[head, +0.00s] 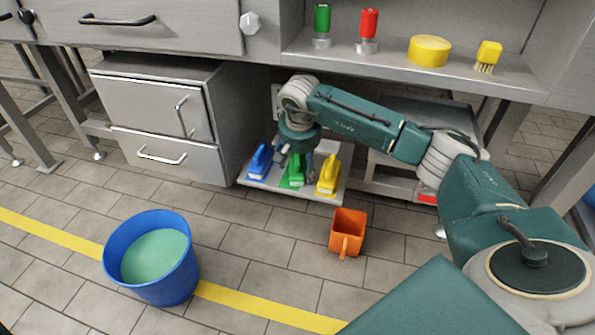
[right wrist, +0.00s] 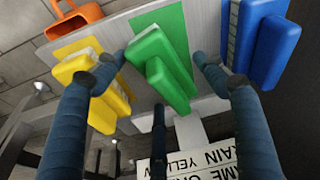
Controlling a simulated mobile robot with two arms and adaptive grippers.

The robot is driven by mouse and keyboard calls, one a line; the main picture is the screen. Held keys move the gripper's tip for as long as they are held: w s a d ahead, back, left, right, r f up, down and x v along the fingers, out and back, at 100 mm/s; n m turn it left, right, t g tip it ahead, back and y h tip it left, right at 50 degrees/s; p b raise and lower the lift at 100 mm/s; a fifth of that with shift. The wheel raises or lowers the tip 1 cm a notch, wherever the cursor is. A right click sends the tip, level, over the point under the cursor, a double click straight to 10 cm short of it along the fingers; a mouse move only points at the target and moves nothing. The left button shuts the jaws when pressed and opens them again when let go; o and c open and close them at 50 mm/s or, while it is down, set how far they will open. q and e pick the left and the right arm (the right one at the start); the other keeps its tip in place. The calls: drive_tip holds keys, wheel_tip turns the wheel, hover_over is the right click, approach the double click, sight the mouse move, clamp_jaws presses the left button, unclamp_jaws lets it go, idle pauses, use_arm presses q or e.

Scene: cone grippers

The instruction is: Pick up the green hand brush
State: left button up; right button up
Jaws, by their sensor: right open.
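The green hand brush (head: 292,178) lies between a blue brush (head: 260,163) and a yellow brush (head: 328,177) on a grey board (head: 312,194) low by the floor. My right gripper (head: 301,162) is directly above the green brush and hides part of it. In the right wrist view the green brush (right wrist: 165,55) is in the middle, and the open fingers of my right gripper (right wrist: 158,75) spread around it. One fingertip is near the yellow brush (right wrist: 82,85), another on the side towards the blue brush (right wrist: 262,42). Contact cannot be told. My left gripper is out of view.
An orange container (head: 348,233) stands on the floor in front of the board. A blue bucket (head: 152,258) with greenish contents stands at the left. A drawer cabinet (head: 165,120) is left of the board. A shelf (head: 400,62) above holds several items.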

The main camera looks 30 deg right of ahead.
drive_tip(key=c, duration=1.4)
drive_tip(key=shift+r, duration=0.15)
drive_tip(key=shift+c, duration=0.2)
